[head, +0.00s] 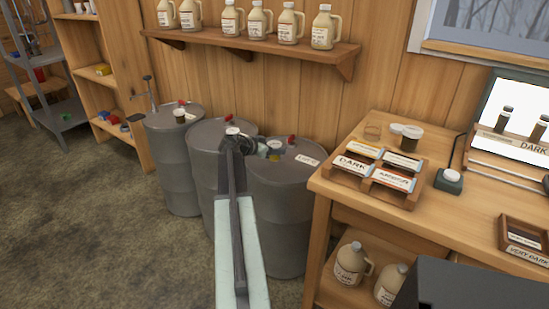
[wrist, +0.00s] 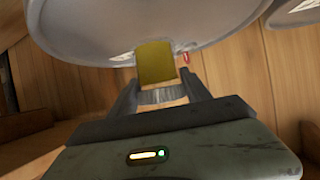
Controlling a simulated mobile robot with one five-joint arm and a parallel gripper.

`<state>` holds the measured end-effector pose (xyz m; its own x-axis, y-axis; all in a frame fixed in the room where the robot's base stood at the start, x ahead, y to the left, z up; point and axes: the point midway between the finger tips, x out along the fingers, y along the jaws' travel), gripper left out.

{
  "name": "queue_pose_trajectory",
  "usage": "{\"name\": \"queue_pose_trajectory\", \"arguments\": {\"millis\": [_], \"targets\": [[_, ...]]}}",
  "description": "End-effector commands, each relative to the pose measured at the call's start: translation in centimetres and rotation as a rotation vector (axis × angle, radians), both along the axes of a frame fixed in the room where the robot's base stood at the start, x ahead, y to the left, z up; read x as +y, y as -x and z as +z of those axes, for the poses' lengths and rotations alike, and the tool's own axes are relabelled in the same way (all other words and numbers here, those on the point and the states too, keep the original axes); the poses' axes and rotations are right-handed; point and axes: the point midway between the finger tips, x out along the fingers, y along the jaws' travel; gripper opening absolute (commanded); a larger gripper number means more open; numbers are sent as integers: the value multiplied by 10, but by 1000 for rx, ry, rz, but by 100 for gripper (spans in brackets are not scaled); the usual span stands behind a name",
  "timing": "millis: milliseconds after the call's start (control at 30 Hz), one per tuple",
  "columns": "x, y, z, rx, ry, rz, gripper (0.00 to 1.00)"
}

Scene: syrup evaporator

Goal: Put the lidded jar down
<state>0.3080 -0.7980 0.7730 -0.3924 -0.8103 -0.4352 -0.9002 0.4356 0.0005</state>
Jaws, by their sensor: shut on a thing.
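My gripper (head: 250,146) is over the left part of the right-hand grey drum's top. In the wrist view its two fingers (wrist: 161,97) are closed around a small jar (wrist: 156,62) with olive-yellow contents and a pale ribbed lid (wrist: 162,96). The jar (head: 274,145) shows small and partly hidden in the head view, beside the gripper's tip. The right-hand drum (head: 283,225) has a red cap and a white label on its top. I cannot tell whether the jar touches the drum.
A dark jar with a white lid (head: 180,115) stands on the left drum (head: 170,165). The wooden bench (head: 335,190) at right holds a sorting rack (head: 375,175), another dark jar (head: 410,139) and a lit panel (head: 515,115). A shelf of jugs (head: 250,42) hangs above the drums.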

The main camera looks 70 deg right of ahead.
Motion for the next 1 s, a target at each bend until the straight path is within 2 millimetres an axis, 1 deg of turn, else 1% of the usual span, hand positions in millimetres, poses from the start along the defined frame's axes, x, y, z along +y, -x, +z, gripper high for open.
{"name": "queue_pose_trajectory", "arguments": {"millis": [100,167,300,367,600,733,767,800,833,1000], "targets": [[-1,0,-1,0,0,0,6],[0,0,-7,0,0,0,6],[0,1,-32,0,0,0,6],[0,1,-39,0,1,0,6],[0,1,-35,1,1,-1,6],[0,1,-39,0,0,-1,6],[0,1,-39,0,0,-1,59],[0,1,-38,0,0,-1,70],[0,1,-38,0,0,-1,78],[0,2,-38,0,0,-1,78]]}}
